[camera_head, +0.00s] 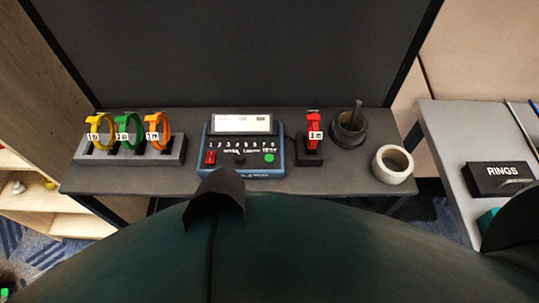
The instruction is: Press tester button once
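The tester (243,146) is a blue box with a dark face on the grey table, at the middle of the view. It has a lit display (242,124) at the top, whose text is too small to read. A red switch or button (210,157) is at its left, a black knob (239,159) in the middle and a green button (269,157) at its right. Part of its lower left edge is hidden by a dark pointed shape. I cannot make out either gripper's fingers in this view.
A rack (170,153) with yellow, green and orange rings stands left. Right of the tester are a red ring on a stand (309,151), a black cup (349,130) and a white tape roll (392,164). A side table (450,130) holds a "RINGS" box (497,180).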

